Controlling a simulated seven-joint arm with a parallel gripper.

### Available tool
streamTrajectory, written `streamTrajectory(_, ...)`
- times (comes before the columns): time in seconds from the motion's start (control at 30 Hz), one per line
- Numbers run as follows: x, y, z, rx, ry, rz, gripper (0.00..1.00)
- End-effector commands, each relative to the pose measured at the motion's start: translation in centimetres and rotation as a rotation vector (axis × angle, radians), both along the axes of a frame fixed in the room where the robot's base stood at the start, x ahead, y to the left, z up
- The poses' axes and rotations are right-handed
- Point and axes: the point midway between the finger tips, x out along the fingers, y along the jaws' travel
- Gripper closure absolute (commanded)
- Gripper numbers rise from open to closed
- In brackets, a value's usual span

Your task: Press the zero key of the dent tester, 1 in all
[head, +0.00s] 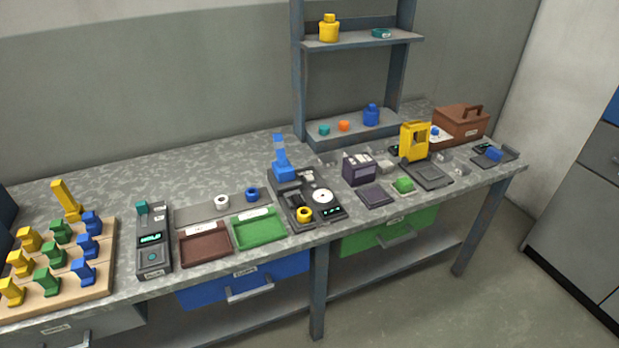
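A dark grey upright-backed instrument (153,243) stands on the bench left of centre, with a teal tip at its top, a lit green display and a round key (152,257) near its front. Its small front label is too small to read. It may be the dent tester, but I cannot tell for sure. A second dark device (323,213) with a blue lever head (283,160), a white dial and a small lit display stands at mid-bench. No key is legibly marked zero. My gripper is not in view.
A wooden board (103,278) with several coloured blocks lies left of the instrument. A brown tray (205,243) and a green tray (259,230) lie to its right. A shelf rack (299,80) stands behind; a yellow device (414,142) and brown toolbox (461,124) stand far right.

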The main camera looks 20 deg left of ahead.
Motion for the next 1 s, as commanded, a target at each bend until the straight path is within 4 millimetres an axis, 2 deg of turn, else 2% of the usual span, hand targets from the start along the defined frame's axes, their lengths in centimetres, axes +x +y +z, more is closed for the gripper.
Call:
streamTrajectory(0.03, 0.00, 0.00, 0.00, 0.000, 0.000, 0.000, 0.91)
streamTrajectory(0.13, 0.00, 0.00, 0.00, 0.000, 0.000, 0.000, 1.00)
streamTrajectory(1.0, 0.00, 0.00, 0.00, 0.000, 0.000, 0.000, 1.00)
